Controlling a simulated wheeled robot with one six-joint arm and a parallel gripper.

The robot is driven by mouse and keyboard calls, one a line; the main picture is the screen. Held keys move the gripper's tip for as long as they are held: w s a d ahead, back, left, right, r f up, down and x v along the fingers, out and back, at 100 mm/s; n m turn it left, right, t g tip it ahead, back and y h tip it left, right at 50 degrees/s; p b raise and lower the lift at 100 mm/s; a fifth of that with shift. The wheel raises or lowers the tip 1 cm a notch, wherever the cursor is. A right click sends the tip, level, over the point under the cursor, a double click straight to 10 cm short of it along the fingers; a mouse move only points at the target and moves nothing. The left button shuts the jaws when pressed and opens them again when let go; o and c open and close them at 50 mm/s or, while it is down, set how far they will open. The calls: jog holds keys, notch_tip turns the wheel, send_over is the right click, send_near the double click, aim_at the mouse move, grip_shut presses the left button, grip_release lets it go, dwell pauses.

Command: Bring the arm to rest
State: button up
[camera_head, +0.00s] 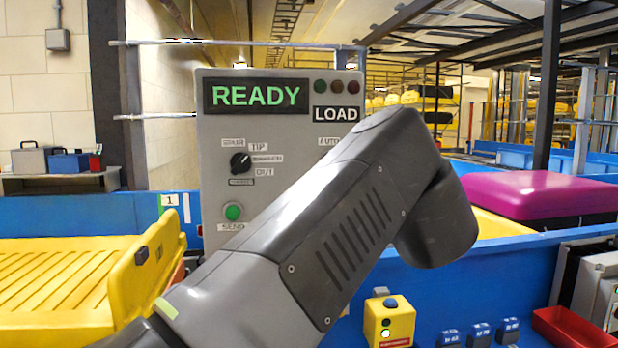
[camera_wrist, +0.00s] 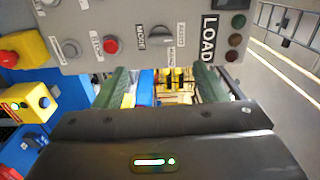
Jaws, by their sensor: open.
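My gripper (camera_wrist: 159,84) shows in the wrist view with its two green fingers spread wide apart and nothing seen between them. In the head view my dark grey arm reaches up across the middle and bends down at the right; its gripper end is hidden there. The grey control panel (camera_head: 212,150) stands behind the arm, its screen reading READY above a LOAD label. The panel also shows sideways in the wrist view (camera_wrist: 130,18), just beyond the fingers. Whether the fingers touch it cannot be told.
A yellow tray (camera_head: 55,285) lies at the left in a blue conveyor frame (camera_head: 60,222). A magenta-topped block (camera_head: 535,193) sits at the right. A yellow button box (camera_head: 389,320) and a red bin (camera_head: 568,328) are at the front right. A bench (camera_head: 60,180) stands far left.

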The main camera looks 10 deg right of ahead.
dwell(0.5)
jog(key=w+p, duration=0.3)
jog(key=w, duration=1)
jog(key=shift+w+a, duration=0.25)
jog(key=shift+w, duration=0.1)
jog(key=shift+s, duration=0.1)
jog(key=s+b, duration=0.3)
jog(key=s, duration=1.1)
jog(key=w+m+p, duration=1.2)
jog(key=w+p, duration=0.2)
jog(key=p, duration=0.4)
jog(key=shift+r, duration=0.25)
dwell(0.4)
jog(key=shift+w+d, duration=0.1)
dwell(0.4)
